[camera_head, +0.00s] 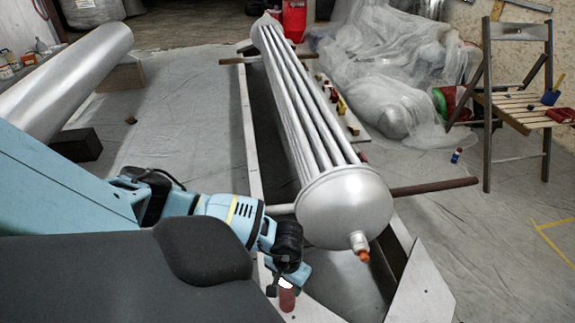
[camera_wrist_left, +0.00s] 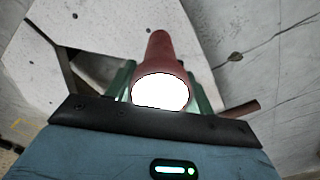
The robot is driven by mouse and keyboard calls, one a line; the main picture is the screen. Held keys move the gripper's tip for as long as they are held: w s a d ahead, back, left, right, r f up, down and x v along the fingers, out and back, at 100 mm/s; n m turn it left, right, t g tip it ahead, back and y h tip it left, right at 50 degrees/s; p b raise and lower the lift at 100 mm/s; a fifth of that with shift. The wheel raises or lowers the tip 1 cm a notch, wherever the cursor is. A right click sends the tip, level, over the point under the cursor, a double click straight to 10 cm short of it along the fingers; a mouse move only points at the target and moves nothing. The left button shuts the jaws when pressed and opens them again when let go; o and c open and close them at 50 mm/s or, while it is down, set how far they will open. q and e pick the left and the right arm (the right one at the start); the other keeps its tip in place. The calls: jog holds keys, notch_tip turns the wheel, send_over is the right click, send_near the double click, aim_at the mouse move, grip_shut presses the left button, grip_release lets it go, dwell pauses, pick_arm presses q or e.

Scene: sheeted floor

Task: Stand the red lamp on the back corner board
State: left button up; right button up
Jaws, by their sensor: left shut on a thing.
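The red lamp (camera_head: 287,299) is a small red cylinder with a bright white end, low in the middle of the head view. My left gripper (camera_head: 286,283) is shut on it. In the left wrist view the lamp's red body (camera_wrist_left: 159,52) points away between the greenish fingers (camera_wrist_left: 158,88), its white end toward the camera. A pale corner board (camera_head: 316,309) of the metal frame lies beneath or beside the lamp; it also shows in the wrist view (camera_wrist_left: 100,38). I cannot tell whether they touch. Which board counts as the back one is unclear. My right gripper is out of view.
A long silver tube bundle (camera_head: 345,205) lies along the frame, close to the left gripper. A brown bar (camera_head: 435,187) sticks out to the right. Another corner board (camera_head: 422,284) is at right. A wooden chair (camera_head: 518,100) and plastic sheeting (camera_head: 385,75) stand farther back.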

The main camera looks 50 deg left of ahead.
pick_arm(q)
jog(key=shift+w+a, duration=0.2)
jog(key=shift+a, duration=0.05)
jog(key=shift+f+b, duration=0.3)
jog(key=shift+f, duration=1.6)
jog(key=o, duration=1.4)
jog(key=shift+c, duration=0.2)
jog(key=shift+r, duration=0.35)
notch_tip(320, 180, up, 12)
jog(key=shift+f+p, duration=0.2)
jog(key=shift+p, duration=0.7)
